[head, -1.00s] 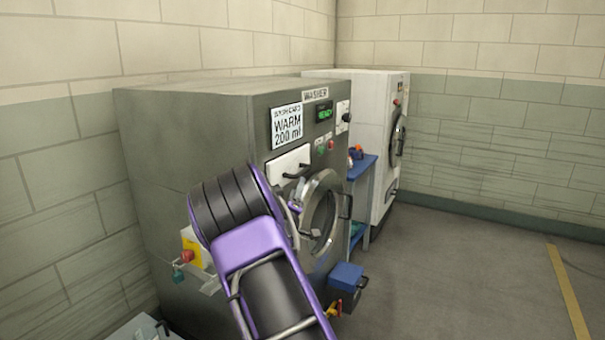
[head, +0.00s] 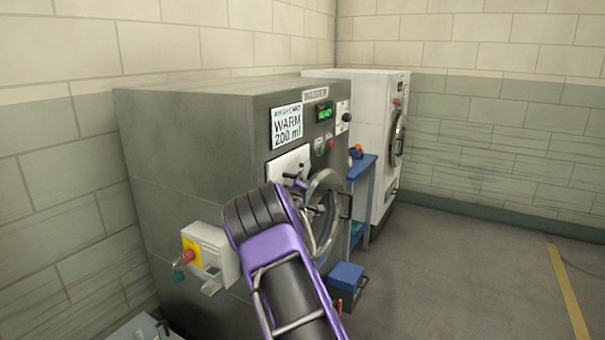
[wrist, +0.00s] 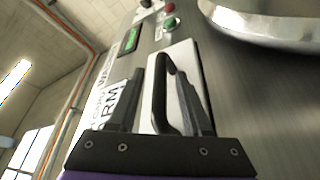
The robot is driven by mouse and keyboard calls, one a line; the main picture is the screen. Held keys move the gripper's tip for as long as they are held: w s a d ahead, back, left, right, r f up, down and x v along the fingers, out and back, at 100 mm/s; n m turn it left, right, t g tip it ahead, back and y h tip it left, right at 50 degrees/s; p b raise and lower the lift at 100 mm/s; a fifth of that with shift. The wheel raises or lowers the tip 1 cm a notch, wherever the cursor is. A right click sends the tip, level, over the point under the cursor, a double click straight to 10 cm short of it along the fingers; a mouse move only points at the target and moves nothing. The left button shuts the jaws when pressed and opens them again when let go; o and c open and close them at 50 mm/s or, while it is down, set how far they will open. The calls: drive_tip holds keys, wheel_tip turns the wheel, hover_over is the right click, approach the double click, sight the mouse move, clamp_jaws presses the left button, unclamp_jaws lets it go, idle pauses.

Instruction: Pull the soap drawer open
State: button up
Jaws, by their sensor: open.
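The soap drawer (head: 284,162) is a white panel on the washer front, under the WARM 200 ml card. It looks shut. Its black bar handle (wrist: 163,95) shows in the wrist view, standing out from the white drawer face (wrist: 185,62). My gripper (wrist: 160,76) is open there, with one finger on each side of the handle. I cannot tell whether either finger touches it. In the head view, my gripper (head: 298,181) is small and at the drawer's lower right, and my purple and black arm hides part of the washer front.
The grey washer (head: 190,150) has a round metal door (head: 328,205) just below and right of the drawer. A box with a red knob (head: 208,258) is on its side. A blue container (head: 346,276) is low in front. Open floor (head: 460,280) lies to the right.

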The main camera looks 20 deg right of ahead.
clamp_jaws()
idle(1.3)
